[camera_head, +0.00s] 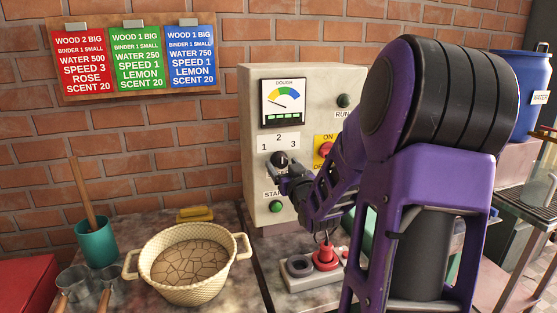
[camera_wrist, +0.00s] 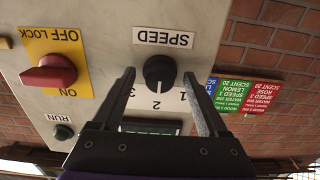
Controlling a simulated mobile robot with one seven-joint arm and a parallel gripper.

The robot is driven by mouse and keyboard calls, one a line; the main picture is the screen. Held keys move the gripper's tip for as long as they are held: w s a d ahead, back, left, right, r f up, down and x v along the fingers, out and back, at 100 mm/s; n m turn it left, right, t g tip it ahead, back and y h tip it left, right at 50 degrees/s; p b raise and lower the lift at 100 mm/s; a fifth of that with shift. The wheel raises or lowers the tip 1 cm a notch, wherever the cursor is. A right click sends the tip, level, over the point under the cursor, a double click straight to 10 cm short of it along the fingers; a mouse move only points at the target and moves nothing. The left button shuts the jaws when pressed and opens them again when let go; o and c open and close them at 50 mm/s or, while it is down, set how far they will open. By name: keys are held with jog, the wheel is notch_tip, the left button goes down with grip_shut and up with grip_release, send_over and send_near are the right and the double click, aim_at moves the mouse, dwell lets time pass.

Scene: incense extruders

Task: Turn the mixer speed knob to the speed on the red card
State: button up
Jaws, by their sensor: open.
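The black round speed knob (camera_head: 281,158) sits on the beige mixer panel below the marks 1, 2 and 3. The wrist view shows the knob (camera_wrist: 159,70) upside down, by its SPEED label. My gripper (camera_head: 285,178) is at the panel by the knob. In the wrist view its two open fingers (camera_wrist: 159,76) are on either side of the knob, with gaps visible. The red card (camera_head: 84,61) on the wall board reads SPEED 3; it also shows in the wrist view (camera_wrist: 263,94).
A red on/off lock switch (camera_head: 325,149) on a yellow plate is right of the knob. A green start button (camera_head: 276,206) is below it, and a RUN button (camera_head: 344,101) is higher up. A woven basket (camera_head: 186,292) stands on the counter at left.

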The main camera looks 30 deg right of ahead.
jog(key=shift+w, duration=0.25)
grip_shut()
dwell(0.3)
jog(key=shift+m, duration=0.4)
jog(key=m+p, duration=0.1)
jog(key=m, duration=0.2)
jog(key=shift+r+m, duration=0.1)
jog(key=shift+m, duration=0.2)
jog(key=shift+m+p, duration=0.65)
jog(key=shift+m, duration=1.65)
